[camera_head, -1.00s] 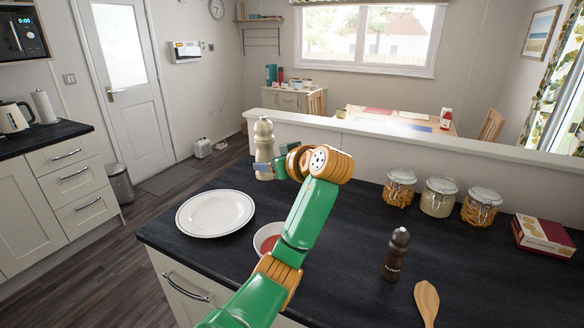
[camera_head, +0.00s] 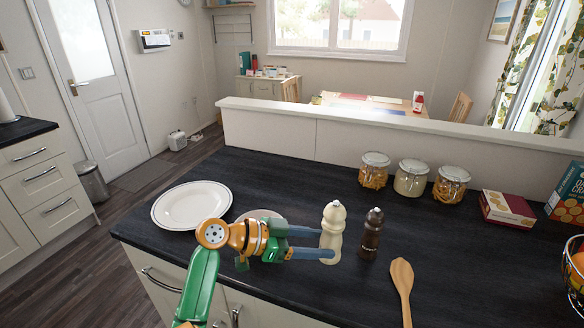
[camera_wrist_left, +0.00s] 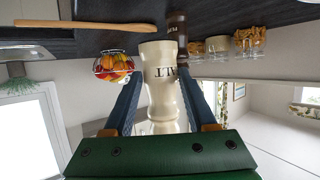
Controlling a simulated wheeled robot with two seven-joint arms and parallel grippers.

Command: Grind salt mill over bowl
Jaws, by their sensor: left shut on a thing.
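The cream salt mill (camera_head: 334,226) is upright beside the dark pepper mill (camera_head: 372,236). My left gripper (camera_head: 325,244) reaches in from the left and is shut on the salt mill's body. In the left wrist view the salt mill (camera_wrist_left: 160,75) stands between both fingers, its lettering partly visible. I cannot tell if its base touches the counter. The bowl (camera_head: 258,214) lies left of the mill, mostly hidden behind my gripper; only its rim shows. My right gripper is not in view.
A white plate (camera_head: 193,206) lies left of the bowl. A wooden spoon (camera_head: 402,280) lies right of the mills. Glass jars (camera_head: 412,178), a red box (camera_head: 506,207) and a fruit basket (camera_head: 577,268) stand farther right. A low wall (camera_head: 380,142) bounds the counter's back.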

